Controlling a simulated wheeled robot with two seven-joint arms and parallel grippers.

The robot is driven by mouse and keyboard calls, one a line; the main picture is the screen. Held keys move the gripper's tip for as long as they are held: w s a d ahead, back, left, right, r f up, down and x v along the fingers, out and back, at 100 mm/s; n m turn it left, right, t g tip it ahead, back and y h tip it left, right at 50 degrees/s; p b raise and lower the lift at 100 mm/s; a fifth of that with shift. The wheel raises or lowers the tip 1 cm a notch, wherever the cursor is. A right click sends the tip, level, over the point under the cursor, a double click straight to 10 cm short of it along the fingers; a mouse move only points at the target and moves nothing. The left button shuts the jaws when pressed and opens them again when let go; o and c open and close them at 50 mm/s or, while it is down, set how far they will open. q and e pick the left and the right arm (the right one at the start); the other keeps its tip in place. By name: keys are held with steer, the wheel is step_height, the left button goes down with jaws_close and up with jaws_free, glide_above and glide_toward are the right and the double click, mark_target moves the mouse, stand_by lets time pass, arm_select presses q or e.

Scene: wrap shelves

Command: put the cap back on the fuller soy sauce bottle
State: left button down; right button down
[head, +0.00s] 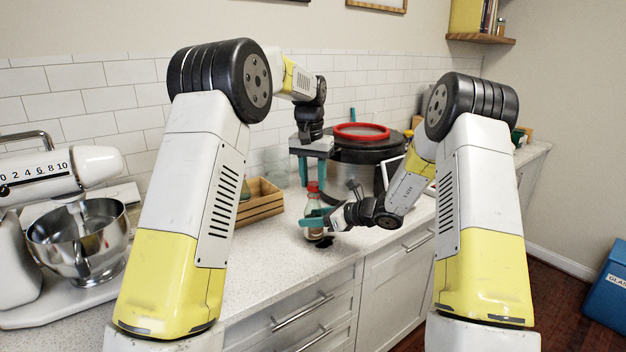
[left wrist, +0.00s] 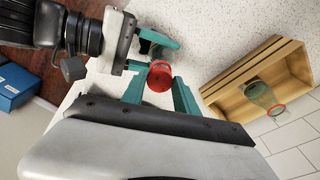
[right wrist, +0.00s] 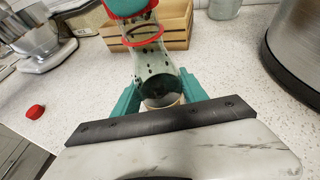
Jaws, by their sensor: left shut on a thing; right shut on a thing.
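The soy sauce bottle (head: 316,234) stands roughly upright over the counter, dark at its lower part, with a clear neck and a red ring in the right wrist view (right wrist: 147,55). My right gripper (head: 318,219) is shut around its body from the side. My left gripper (head: 314,178) points down above the bottle, shut on a red cap (left wrist: 159,79). This cap is at or just above the bottle's mouth; I cannot tell whether they touch. A second red cap (right wrist: 35,112) lies on the counter. Another glass bottle (left wrist: 260,92) with a red ring and open mouth is in the wooden crate.
The wooden crate (head: 260,208) stands against the tiled wall, left of the held bottle. A large dark pot (head: 365,152) with a red ring on top is behind to the right. A stand mixer (head: 60,180) is at left. The counter front is clear.

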arm_select(q)
steer(key=shift+f, duration=0.5)
steer(key=m, duration=0.6)
steer(key=shift+w+a+h, duration=0.15)
steer(key=shift+a+h, duration=0.05)
steer(key=shift+h, duration=0.1)
steer(key=m, duration=0.4)
steer(key=shift+f+m+g, duration=0.1)
steer(key=shift+m+g, duration=0.2)
steer(key=shift+g, duration=0.1)
steer(key=m, duration=0.4)
steer(key=shift+w+m+g, duration=0.15)
steer(key=shift+m+g, duration=0.15)
steer(key=shift+m, duration=0.1)
steer(key=m, duration=0.6)
steer(key=shift+w+d+m+g, duration=0.1)
steer(key=shift+w+m+g, duration=0.05)
steer(key=shift+m+g, duration=0.25)
steer(key=m, duration=0.7)
steer(key=shift+d+y, duration=0.15)
steer(key=shift+y, duration=0.25)
steer(key=m+y, duration=0.1)
steer(key=m, duration=0.5)
